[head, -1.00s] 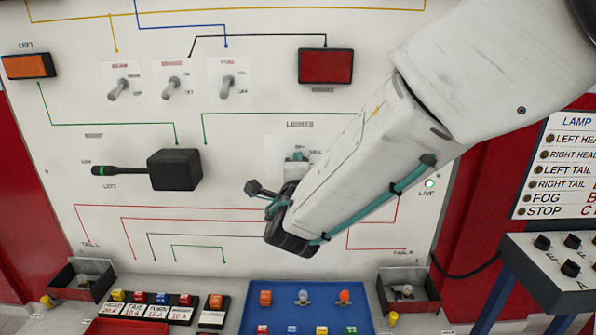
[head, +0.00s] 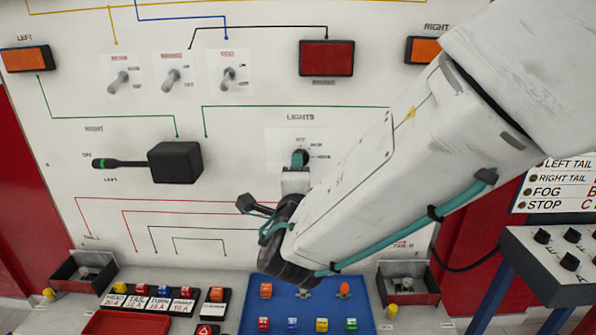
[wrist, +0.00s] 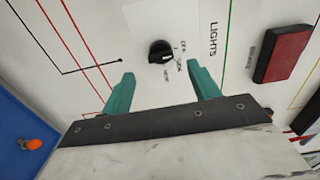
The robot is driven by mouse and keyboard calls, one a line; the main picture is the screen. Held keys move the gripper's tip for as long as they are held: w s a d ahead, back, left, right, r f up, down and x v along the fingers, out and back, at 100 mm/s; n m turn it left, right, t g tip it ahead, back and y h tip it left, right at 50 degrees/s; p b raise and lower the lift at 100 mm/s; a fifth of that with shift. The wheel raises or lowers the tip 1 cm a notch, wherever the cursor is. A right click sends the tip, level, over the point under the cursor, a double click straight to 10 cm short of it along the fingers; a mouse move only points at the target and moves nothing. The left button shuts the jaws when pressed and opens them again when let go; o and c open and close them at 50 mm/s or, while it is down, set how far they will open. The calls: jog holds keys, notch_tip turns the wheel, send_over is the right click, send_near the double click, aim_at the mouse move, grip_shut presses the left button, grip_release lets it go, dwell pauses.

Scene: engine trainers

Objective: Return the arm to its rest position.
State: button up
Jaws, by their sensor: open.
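My gripper (head: 299,159) is in front of the white panel, at the LIGHTS switch plate. In the wrist view my gripper (wrist: 160,73) has its two teal fingers spread wide with nothing between them. The black LIGHTS knob (wrist: 160,51) sits just beyond the fingertips, apart from them. In the head view the fingers largely hide the knob. My white arm reaches in from the upper right and covers the panel's right part.
A blue tray (head: 253,318) with small coloured parts lies below my wrist. An open bin (head: 400,298) stands right of it. A black lever box (head: 175,163) juts from the panel at left. A knob console (head: 545,265) stands at right.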

jog(key=shift+s, duration=0.25)
